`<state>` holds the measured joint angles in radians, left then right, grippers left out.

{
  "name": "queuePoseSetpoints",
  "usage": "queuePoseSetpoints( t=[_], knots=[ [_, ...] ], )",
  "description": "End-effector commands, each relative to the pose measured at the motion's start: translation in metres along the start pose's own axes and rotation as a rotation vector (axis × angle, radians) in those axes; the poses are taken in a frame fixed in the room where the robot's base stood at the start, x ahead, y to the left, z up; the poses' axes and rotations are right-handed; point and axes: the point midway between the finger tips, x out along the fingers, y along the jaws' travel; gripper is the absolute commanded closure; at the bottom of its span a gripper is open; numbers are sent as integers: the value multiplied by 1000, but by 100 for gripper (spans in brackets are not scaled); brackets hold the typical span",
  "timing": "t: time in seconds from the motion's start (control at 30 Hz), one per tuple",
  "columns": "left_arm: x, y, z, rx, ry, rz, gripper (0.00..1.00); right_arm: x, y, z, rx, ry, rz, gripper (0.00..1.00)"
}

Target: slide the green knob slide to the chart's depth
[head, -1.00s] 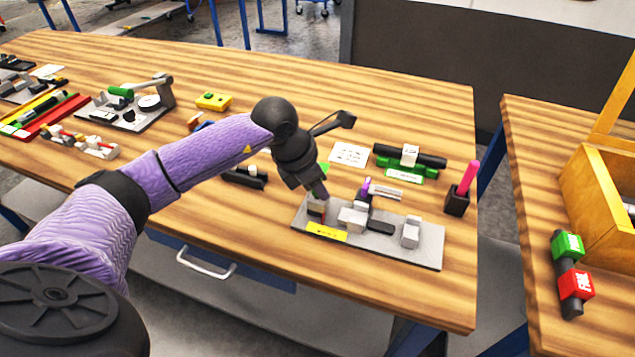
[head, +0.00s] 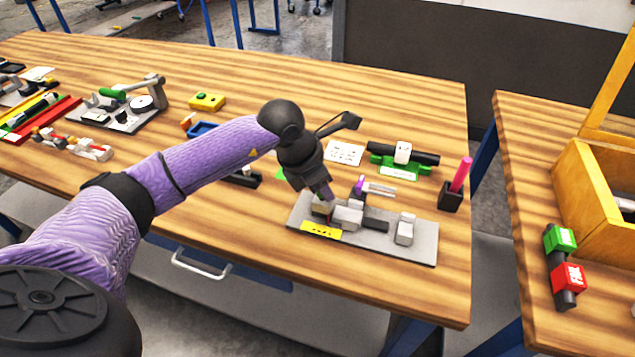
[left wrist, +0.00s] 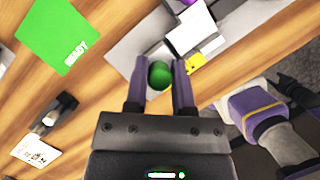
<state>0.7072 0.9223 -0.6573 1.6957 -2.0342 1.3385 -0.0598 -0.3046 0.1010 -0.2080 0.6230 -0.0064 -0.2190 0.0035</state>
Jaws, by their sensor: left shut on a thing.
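My left gripper (head: 328,198) reaches down over the left end of a grey fixture plate (head: 424,250). In the left wrist view its fingers (left wrist: 159,78) are shut on the round green knob (left wrist: 159,75). In the head view the fingers hide the knob. A small block (head: 320,208) under the fingers is close to a light grey block (head: 348,215) on the plate. A white card with dark marks (head: 345,152), perhaps the chart, lies behind the plate; its print is too small to read.
A yellow label (head: 321,231) is on the plate's front edge. A light upright block (head: 405,229) stands at its right end. A dark holder with a pink stick (head: 452,195) stands to the right. A green READY card (left wrist: 58,35) lies near the plate.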

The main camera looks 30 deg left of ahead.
Motion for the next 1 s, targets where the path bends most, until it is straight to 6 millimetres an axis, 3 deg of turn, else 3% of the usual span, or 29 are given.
queuePoseSetpoints(
  t=[0.03, 0.2, 0.5, 0.8, 1.0],
  knots=[
    [0, 0, 0, -1, -2, 1, 67, 0, 0, 0, 0, 0, 0, 41],
    [0, 0, 0, 0, -1, 0, 33, 0, 0, 0, 0, 0, 0, 41],
    [-5, 0, 0, -1, -2, 1, 33, -1, 0, 0, 1, 0, 0, 41],
    [-76, 1, 1, 2, -2, 4, 33, -16, 0, -2, -1, 4, 1, 41],
    [-99, 0, 0, -1, -2, 1, 33, -18, 0, -3, 1, 4, 2, 41]
  ],
)
